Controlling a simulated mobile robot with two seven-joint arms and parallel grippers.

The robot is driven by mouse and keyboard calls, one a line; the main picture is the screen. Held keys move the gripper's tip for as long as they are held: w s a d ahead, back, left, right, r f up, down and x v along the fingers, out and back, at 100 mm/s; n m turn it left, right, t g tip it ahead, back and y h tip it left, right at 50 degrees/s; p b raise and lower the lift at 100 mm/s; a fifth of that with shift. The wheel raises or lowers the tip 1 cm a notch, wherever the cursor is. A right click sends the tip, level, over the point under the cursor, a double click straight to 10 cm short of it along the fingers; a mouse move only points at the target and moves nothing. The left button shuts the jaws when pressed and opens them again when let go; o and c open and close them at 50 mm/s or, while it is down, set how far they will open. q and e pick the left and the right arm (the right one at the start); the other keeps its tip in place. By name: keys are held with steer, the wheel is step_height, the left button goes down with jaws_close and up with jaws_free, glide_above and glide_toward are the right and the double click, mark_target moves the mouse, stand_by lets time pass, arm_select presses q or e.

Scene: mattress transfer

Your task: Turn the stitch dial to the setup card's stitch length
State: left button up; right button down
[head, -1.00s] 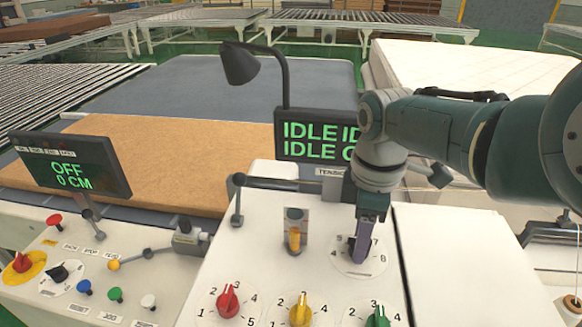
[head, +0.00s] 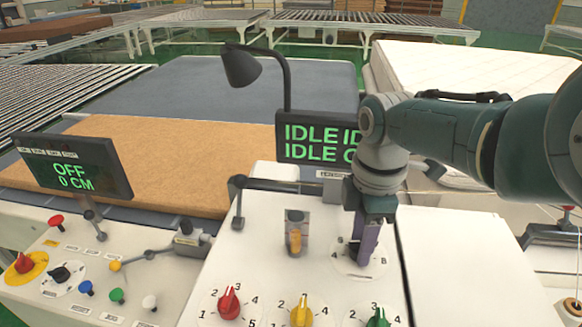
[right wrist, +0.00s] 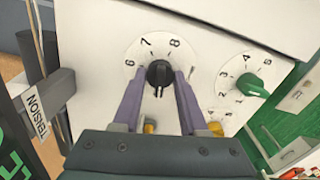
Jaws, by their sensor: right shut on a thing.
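The stitch dial, a black knob (right wrist: 158,74) on a white numbered disc, shows in the right wrist view with 6, 7 and 8 readable around its upper side. My right gripper (right wrist: 159,82) has its two purple fingers on either side of the knob, shut on it. In the head view the gripper (head: 366,250) points down onto the dial's white disc (head: 377,269) and hides the knob and most numbers. Which number the knob points at I cannot tell. No setup card can be made out. My left gripper is out of view.
Red (head: 229,303), yellow (head: 301,313) and green (head: 378,318) knobs stand along the panel's front. A small clear-covered yellow part (head: 295,237) stands left of the dial. A screen (head: 318,138) reading IDLE and a lamp (head: 241,66) stand behind. The panel's right part is bare.

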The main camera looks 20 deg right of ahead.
steer(key=shift+c, duration=2.2)
jaws_free()
steer(key=shift+r, duration=0.1)
steer(key=shift+r+p, duration=0.4)
step_height(320, 180, up, 8)
steer(key=p, duration=0.3)
steer(key=shift+r+p, duration=0.1)
steer(key=shift+p, duration=0.25)
steer(key=shift+r, duration=0.4)
